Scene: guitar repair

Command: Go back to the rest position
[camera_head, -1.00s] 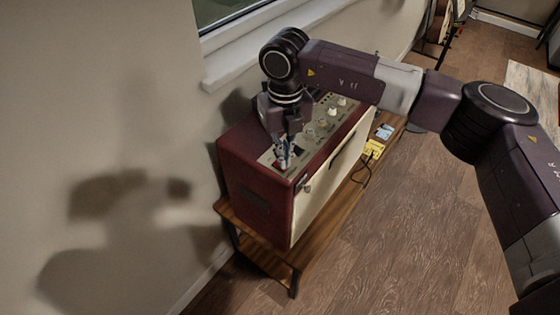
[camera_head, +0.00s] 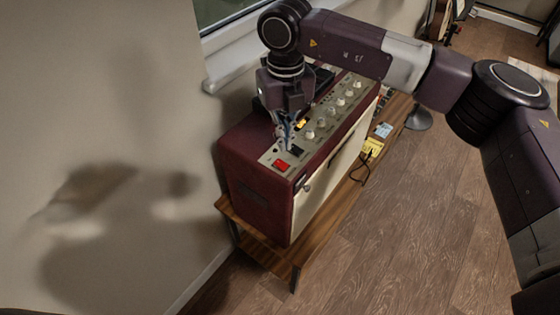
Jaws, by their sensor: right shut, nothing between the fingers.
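My right gripper (camera_head: 285,132) is shut and empty. It points down just above the near end of the amplifier's control panel, close to a red switch (camera_head: 281,165) and a dark switch (camera_head: 297,150). The red amplifier (camera_head: 255,195) with a cream front stands on a wooden bench. Several pale knobs run along the panel behind the gripper. My right arm reaches in from the right side of the picture, over the amplifier. My left gripper is not in view.
The wooden bench (camera_head: 275,262) stands against the wall, below a window sill (camera_head: 225,82). A yellow pedal (camera_head: 372,148) and a pale blue one (camera_head: 383,130) lie beyond the amplifier. The wooden floor (camera_head: 420,230) in front is open.

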